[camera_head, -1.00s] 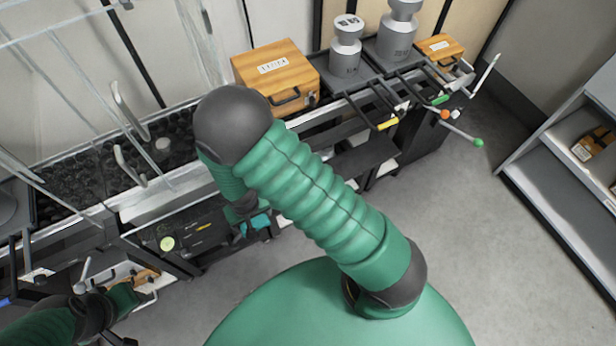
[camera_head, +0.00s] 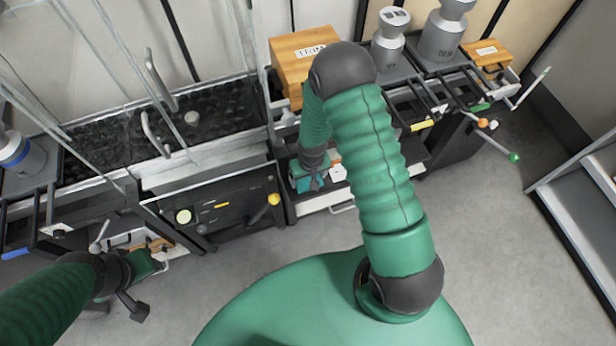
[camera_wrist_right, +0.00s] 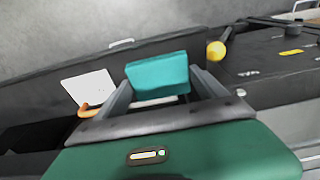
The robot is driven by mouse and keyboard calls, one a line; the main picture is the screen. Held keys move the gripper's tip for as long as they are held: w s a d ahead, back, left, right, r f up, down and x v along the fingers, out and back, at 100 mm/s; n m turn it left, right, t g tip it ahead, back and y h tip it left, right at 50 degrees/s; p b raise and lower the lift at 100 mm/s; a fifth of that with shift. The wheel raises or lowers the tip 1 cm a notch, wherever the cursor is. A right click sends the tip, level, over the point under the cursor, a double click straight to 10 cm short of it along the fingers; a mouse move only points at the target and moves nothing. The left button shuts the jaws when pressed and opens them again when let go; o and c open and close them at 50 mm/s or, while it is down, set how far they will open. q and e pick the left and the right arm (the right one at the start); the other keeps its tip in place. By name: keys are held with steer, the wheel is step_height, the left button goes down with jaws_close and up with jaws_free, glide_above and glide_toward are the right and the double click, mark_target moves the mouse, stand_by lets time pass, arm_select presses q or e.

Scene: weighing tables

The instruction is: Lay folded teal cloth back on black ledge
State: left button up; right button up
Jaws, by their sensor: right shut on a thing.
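The folded teal cloth (camera_wrist_right: 158,75) is held between the two grey fingers of my right gripper (camera_wrist_right: 160,92) in the right wrist view. In the head view the right gripper (camera_head: 311,182) is low in front of the wooden box, with a small teal patch of the cloth (camera_head: 303,184) beside it. A dark flat surface (camera_wrist_right: 60,88), possibly the black ledge, lies beyond the cloth; I cannot tell whether the cloth touches it. My left gripper (camera_head: 142,265) is at lower left in the head view; its jaws are not clear.
A yellow knob (camera_head: 274,199) sticks out of the black cabinet (camera_head: 215,215). A wooden box (camera_head: 298,58) and grey weights (camera_head: 388,42) stand behind my right arm. Grey floor is open at right.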

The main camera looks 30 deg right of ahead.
steer(key=o, duration=1.1)
steer(key=shift+d, duration=0.1)
steer(key=shift+o, duration=0.2)
steer(key=shift+a, duration=0.2)
steer(key=shift+r, duration=0.4)
steer(key=s+a+r+n+p, duration=0.1)
steer(key=s+a+r, duration=0.2)
steer(key=r, duration=0.9)
steer(key=s+a+r+n+t+p, duration=0.1)
steer(key=s+a+r, duration=0.3)
steer(key=r, duration=0.8)
steer(key=shift+s+n+p, duration=0.4)
steer(key=shift+s+p, duration=0.15)
steer(key=shift+s, duration=0.65)
